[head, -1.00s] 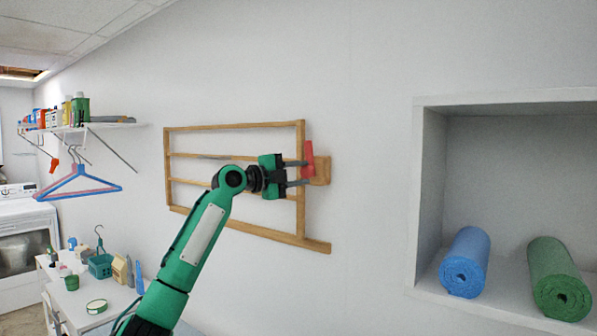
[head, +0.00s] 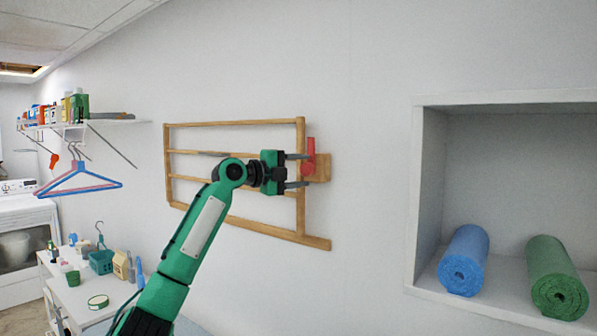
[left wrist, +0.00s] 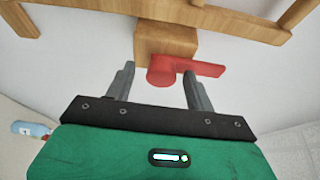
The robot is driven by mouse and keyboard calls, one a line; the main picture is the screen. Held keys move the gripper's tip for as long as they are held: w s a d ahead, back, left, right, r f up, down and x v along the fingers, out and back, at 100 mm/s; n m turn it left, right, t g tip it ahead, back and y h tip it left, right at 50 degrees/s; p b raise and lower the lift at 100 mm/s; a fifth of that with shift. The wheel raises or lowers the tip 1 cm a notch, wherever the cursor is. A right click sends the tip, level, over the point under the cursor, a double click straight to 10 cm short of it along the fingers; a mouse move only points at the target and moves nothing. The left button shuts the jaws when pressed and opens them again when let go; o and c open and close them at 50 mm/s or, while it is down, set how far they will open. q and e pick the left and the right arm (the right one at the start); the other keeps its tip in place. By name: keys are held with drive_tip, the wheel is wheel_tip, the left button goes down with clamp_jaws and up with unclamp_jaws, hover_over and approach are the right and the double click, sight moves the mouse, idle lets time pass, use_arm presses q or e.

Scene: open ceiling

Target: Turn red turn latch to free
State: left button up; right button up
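The red turn latch (head: 311,152) is mounted on a wooden block (head: 323,168) at the right side of a wooden wall rack (head: 301,210). Its handle points up in the head view. In the left wrist view the latch (left wrist: 208,68) has its round hub on the block (left wrist: 165,38) and its handle extends to the right. My left gripper (head: 300,171) is open at the latch, its fingers apart. In the left wrist view the hub lies between the fingertips (left wrist: 158,72), and the right finger is by the handle; contact is unclear. My right gripper is out of view.
A wall niche (head: 428,190) with a blue roll (head: 465,258) and a green roll (head: 556,277) is at the right. A shelf (head: 120,124) with hangers (head: 80,180) and a cluttered white table (head: 105,292) are at the left. Bare wall surrounds the rack.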

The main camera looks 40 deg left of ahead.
use_arm(q)
drive_tip(key=b+v, duration=0.6)
drive_tip(key=v, duration=0.8)
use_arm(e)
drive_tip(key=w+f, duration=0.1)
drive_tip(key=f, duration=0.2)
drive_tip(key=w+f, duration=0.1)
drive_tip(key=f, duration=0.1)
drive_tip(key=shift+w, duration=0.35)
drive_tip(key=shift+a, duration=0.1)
